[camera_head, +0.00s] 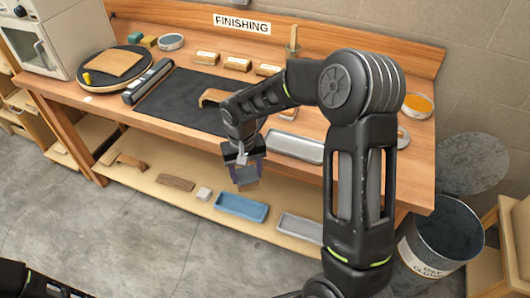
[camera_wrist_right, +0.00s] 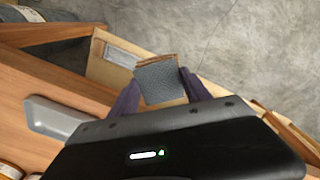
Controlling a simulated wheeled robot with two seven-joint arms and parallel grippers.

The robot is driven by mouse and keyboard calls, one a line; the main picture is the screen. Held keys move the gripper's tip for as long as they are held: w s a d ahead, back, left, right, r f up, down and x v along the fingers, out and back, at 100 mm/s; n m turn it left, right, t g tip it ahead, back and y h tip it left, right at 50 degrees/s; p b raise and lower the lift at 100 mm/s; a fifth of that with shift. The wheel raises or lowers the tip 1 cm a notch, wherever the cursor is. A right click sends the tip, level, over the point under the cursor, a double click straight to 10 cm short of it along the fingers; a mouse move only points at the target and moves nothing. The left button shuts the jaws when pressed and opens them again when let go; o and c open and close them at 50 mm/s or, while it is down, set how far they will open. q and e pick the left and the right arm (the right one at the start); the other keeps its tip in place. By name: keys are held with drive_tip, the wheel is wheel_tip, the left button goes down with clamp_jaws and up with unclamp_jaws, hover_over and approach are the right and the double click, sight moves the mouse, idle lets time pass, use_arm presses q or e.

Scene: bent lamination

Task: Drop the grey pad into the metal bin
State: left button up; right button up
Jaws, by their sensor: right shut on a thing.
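My right gripper (camera_head: 246,180) is shut on the grey pad (camera_head: 244,174), in front of the bench edge and above the lower shelf. In the right wrist view the pad (camera_wrist_right: 160,82) sits between the two fingers (camera_wrist_right: 160,90), its grey textured face showing and a brown layer along its far edge. The metal bin (camera_head: 432,246) stands on the floor at the right, beyond my right arm, with its dark open mouth up and a label on its front. The gripper and pad are well left of the bin. My left gripper is not in view.
The wooden bench (camera_head: 60,92) holds a black mat (camera_head: 185,100), a round turntable (camera_head: 113,66), sanding blocks and a metal tray (camera_head: 293,146). The lower shelf holds a blue tray (camera_head: 241,207) and a grey tray (camera_head: 300,226). A round lid (camera_head: 474,160) leans behind the bin.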

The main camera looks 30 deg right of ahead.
drive_tip(key=a+f+n+b, duration=0.2)
drive_tip(key=a+f, duration=0.4)
drive_tip(key=f, duration=0.3)
drive_tip(key=shift+s+a+f+n+b, duration=0.25)
drive_tip(key=shift+s+n+b, duration=0.15)
drive_tip(key=shift+n, duration=0.1)
drive_tip(key=shift+w+r, duration=0.1)
